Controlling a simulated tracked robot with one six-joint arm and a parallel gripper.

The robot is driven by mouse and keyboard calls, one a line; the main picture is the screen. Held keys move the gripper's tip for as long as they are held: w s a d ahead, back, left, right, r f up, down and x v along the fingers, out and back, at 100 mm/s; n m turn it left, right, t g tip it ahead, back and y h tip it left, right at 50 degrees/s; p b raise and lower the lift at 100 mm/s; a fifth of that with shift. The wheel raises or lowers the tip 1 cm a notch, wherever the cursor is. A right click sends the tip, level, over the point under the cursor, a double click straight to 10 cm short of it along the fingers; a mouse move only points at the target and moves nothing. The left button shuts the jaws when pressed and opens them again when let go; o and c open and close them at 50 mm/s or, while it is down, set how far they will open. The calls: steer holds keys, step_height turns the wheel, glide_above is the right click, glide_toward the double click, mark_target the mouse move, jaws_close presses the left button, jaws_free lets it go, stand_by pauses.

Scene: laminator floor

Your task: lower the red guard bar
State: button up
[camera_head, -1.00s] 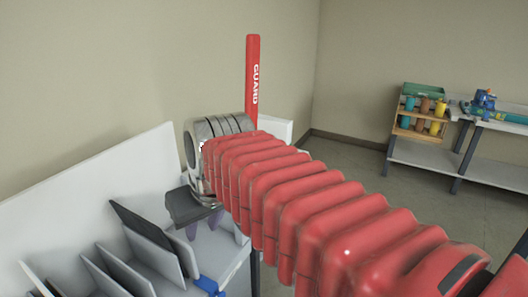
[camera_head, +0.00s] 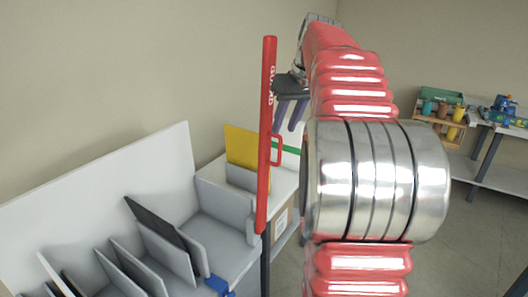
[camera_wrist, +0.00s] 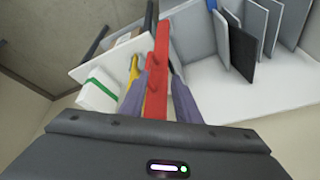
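The red guard bar (camera_head: 267,130) stands upright, with GUARD lettering near its top and a red loop handle on its right side. In the wrist view the bar (camera_wrist: 157,75) runs up between my two grey-purple fingers. My gripper (camera_head: 287,126) is open; its fingers point down just right of the bar, above the loop handle in the head view. In the wrist view my gripper (camera_wrist: 158,80) has a finger on each side of the bar. I cannot tell whether either finger touches it.
A grey rack with upright dividers (camera_head: 170,255) and dark sheets stands left of the bar. A yellow sheet (camera_head: 240,146) stands behind the bar. A white backboard (camera_head: 110,190) lines the wall side. A bench (camera_head: 490,175) with bottles and tools stands far right.

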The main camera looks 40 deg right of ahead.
mark_target(280, 151)
steer(key=d, duration=0.3)
steer(key=x, duration=1.3)
steer(key=shift+w+f, duration=0.1)
steer(key=shift+f, duration=0.25)
jaws_close()
stand_by(0.5)
steer(key=shift+a, duration=0.25)
